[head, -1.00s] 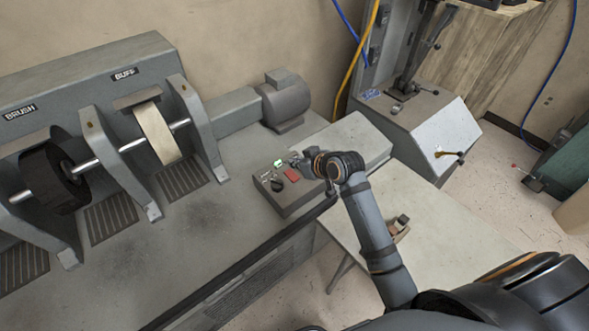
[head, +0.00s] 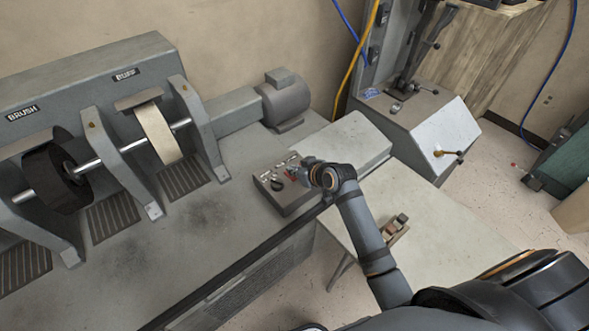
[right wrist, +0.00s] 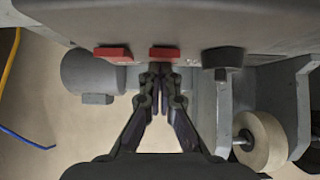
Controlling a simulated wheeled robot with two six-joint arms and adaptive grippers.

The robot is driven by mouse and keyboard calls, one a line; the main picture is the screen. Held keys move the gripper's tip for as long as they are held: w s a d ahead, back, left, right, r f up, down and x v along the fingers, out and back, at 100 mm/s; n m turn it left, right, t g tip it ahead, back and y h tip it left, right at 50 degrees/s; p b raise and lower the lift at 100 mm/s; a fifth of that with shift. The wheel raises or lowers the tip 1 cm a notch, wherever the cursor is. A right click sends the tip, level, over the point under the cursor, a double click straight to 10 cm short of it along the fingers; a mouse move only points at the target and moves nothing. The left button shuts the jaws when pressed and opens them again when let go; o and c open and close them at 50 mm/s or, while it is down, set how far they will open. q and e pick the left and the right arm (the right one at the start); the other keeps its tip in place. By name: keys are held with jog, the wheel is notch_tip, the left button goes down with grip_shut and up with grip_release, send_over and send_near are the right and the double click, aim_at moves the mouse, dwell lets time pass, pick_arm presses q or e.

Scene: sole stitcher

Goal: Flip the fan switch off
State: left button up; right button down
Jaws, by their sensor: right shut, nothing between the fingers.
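The control box (head: 296,200) sits at the bench's front edge, with a black knob (head: 277,185) and small switches on its sloped face. No fan label can be read. In the right wrist view two red switches show, one left (right wrist: 113,53) and one in the middle (right wrist: 164,53), with the black knob (right wrist: 222,57) to their right. My right gripper (head: 293,171) is shut and empty over the panel. In the right wrist view its fingertips (right wrist: 159,69) are just below the middle red switch; contact cannot be told. My left gripper is not in view.
The brush wheel (head: 55,178) and buff wheel (head: 157,134) are on the machine at left. A grey motor (head: 285,100) stands behind the panel. A pale table (head: 440,215) lies right of the bench with a small object (head: 396,229) on it.

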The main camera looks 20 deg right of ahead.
jog(key=shift+w+a+r, duration=0.2)
jog(key=shift+w+a, duration=0.1)
jog(key=shift+w, duration=0.45)
